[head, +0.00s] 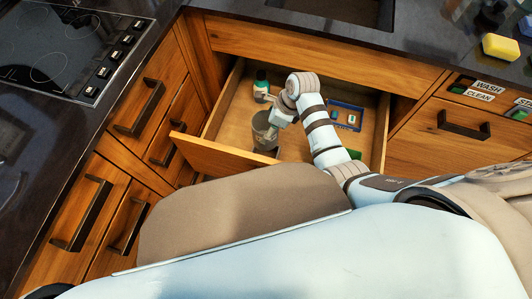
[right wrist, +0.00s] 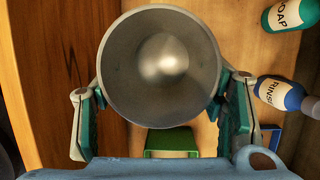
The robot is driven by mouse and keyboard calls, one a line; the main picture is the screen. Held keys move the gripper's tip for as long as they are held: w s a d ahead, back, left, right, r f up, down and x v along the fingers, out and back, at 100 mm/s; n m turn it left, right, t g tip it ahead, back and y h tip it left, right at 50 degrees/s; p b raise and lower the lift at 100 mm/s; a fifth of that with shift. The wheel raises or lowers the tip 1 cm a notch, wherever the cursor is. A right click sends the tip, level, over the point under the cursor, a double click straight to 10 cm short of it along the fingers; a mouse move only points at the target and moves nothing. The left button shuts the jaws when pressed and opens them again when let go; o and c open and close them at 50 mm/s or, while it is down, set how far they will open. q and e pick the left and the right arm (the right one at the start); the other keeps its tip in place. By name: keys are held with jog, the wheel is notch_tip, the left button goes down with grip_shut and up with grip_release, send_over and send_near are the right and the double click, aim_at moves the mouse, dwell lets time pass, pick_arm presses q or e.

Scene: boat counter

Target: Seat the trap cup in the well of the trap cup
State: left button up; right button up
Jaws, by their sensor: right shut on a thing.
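The trap cup (right wrist: 161,105) is a grey, round metal cup with its open mouth facing the right wrist camera, and it looks empty inside. My right gripper (right wrist: 163,88) is shut on it, with a teal-padded finger on each side of its wall. In the head view the cup (head: 263,128) is in the open drawer (head: 228,158), close to the drawer's front. My left gripper is not in view.
A green soap bottle (right wrist: 287,14) and a blue rinse bottle (right wrist: 285,95) are right of the cup in the wrist view. A green block (right wrist: 172,141) lies below it. A blue tray (head: 347,116) is at the drawer's right. The wooden drawer walls surround the cup.

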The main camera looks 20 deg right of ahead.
jog(key=f+b, duration=0.3)
jog(key=f, duration=0.4)
jog(key=f+b, duration=0.4)
jog(key=f, duration=0.4)
jog(key=shift+s+a+f+b, duration=0.15)
jog(key=shift+a+f+b, duration=0.05)
jog(key=shift+f+b, duration=0.1)
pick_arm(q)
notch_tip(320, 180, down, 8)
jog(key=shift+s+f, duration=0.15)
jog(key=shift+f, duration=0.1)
pick_arm(e)
jog(key=o, duration=1.4)
jog(key=shift+r, duration=0.1)
jog(key=shift+o, duration=0.2)
pick_arm(q)
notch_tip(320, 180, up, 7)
jog(key=p, duration=0.7)
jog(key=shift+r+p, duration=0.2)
jog(key=shift+p, duration=0.1)
pick_arm(e)
jog(key=v, duration=1.2)
jog(key=shift+r, duration=0.1)
